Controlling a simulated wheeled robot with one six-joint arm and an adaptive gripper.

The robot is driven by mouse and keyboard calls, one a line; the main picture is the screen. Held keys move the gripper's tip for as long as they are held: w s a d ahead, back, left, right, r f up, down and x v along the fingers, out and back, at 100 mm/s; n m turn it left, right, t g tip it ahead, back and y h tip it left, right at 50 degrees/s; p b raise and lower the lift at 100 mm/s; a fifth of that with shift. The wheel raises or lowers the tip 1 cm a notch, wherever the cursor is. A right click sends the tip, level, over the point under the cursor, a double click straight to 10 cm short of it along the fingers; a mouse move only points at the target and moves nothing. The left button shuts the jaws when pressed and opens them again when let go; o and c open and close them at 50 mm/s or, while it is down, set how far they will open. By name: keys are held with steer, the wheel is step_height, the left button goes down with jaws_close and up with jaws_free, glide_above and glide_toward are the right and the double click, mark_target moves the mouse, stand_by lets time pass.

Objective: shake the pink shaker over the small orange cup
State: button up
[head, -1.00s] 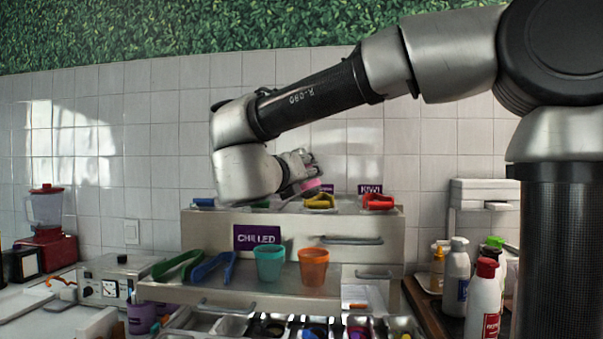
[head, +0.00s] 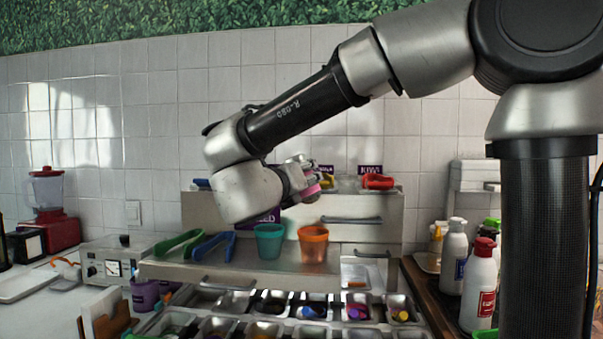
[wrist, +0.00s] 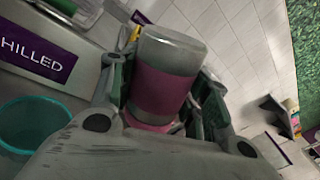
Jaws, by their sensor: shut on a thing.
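The pink shaker (wrist: 162,85) is between the fingers of my gripper (wrist: 165,100) in the wrist view, with a clear grey body and a dark pink band. In the head view only a pink part of the shaker (head: 311,190) shows beside my gripper (head: 303,178), which is shut on it. My gripper is above the metal shelf. The small orange cup (head: 313,247) stands upright on the shelf, below and slightly right of the shaker. The orange cup does not show in the wrist view.
A teal cup (head: 269,243) stands just left of the orange cup and also shows in the wrist view (wrist: 32,124). Green tongs (head: 180,243) and blue tongs (head: 214,246) lie further left. Topping bins (head: 290,305) are below the shelf; bottles (head: 480,285) stand at right.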

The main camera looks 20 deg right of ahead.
stand_by(0.6)
steer(key=shift+r, duration=3.75)
step_height(320, 180, down, 8)
steer(key=shift+f, duration=0.1)
steer(key=shift+r, duration=0.25)
steer(key=shift+r, duration=3.85)
